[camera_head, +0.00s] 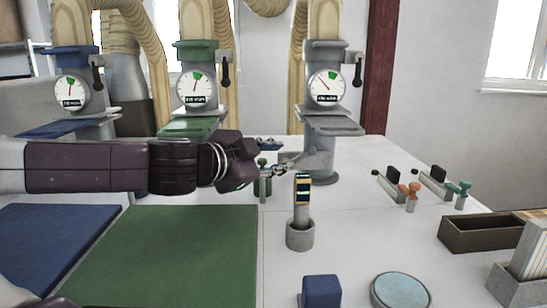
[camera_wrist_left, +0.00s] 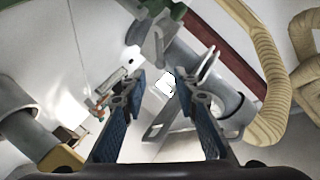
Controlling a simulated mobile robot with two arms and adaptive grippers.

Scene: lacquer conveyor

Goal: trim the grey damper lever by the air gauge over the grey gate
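The grey gate (camera_head: 332,126) stands at the back, right of the green one. Its round white air gauge (camera_head: 326,86) sits above it; the needle points up and left, while the green band is at upper right. The grey damper lever (camera_head: 357,72), with a dark handle, hangs at the gauge's right side. My left gripper (camera_head: 280,169) is in front of and below the grey gate, apart from the lever. In the left wrist view its two blue-padded fingers (camera_wrist_left: 163,112) are spread, with nothing gripped between them. I cannot pick out the lever there. My right gripper is not in view.
Green (camera_head: 196,88) and blue (camera_head: 70,91) gauge stations stand to the left. A grey cup (camera_head: 300,236) holding a striped stick stands close in front of my left gripper. A brown tray (camera_head: 484,233) and small clamps are at the right. The white table between is partly clear.

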